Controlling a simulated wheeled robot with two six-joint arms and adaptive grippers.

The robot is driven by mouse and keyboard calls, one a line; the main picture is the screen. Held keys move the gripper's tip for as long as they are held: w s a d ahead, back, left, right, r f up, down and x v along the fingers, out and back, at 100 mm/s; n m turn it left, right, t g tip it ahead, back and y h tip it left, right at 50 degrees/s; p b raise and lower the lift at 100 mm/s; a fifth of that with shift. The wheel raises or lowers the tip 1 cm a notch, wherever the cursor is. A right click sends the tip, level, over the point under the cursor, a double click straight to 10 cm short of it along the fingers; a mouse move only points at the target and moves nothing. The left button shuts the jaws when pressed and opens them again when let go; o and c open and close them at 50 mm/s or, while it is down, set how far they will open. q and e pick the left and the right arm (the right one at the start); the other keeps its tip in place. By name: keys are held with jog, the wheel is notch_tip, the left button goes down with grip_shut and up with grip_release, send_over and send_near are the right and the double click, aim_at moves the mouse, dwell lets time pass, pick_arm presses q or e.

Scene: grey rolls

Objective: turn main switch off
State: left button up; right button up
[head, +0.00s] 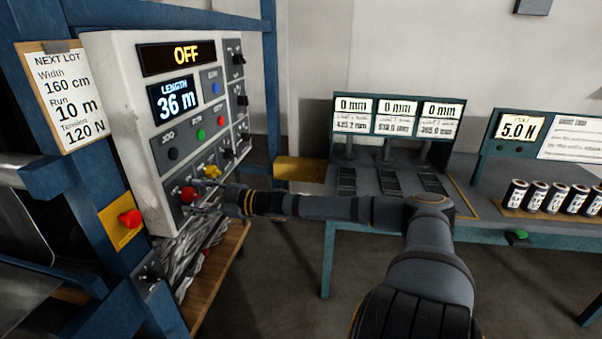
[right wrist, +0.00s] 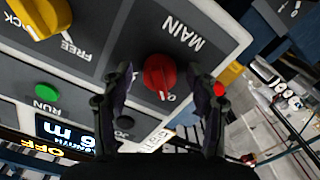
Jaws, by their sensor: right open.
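The red main switch (head: 188,194) is a round knob low on the white control panel (head: 122,118). In the right wrist view the red knob (right wrist: 158,72) sits beside the word MAIN, with small marks at its edge that I cannot read surely. My right gripper (head: 207,197) is at the panel. In the wrist view its two fingers are open on either side of the knob, with gaps showing; contact cannot be told. The panel's top display (head: 179,57) reads OFF, and the length display (head: 174,99) reads 36 m. My left gripper is not in view.
A yellow knob (head: 211,171) marked FREE and a green RUN button (head: 200,134) are close by on the panel. A red emergency button (head: 129,217) is on a yellow plate at left. A bench (head: 330,222) with gauges stands right.

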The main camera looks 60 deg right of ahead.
jog(key=m, duration=0.5)
jog(key=shift+a+f+m+b, duration=0.1)
jog(key=shift+m+b, duration=0.3)
jog(key=r+p+v, duration=0.1)
jog(key=p+v, duration=1)
jog(key=p, duration=0.7)
jog(key=s+d+f+m+g+h+b, duration=0.1)
jog(key=s+d+f+h+b, duration=0.1)
jog(key=d+f, duration=0.3)
jog(key=s+d+f+m+g+h+b, duration=0.1)
jog(key=s+d+f+h+b, duration=0.1)
jog(key=f, duration=1)
jog(key=s+d+f+m+g+h+b, duration=0.1)
jog(key=s+d+f+h, duration=0.3)
jog(key=d+f, duration=0.4)
jog(key=shift+s+f+m+b, duration=0.35)
jog(key=shift+s+b, duration=0.2)
jog(key=shift+s, duration=0.3)
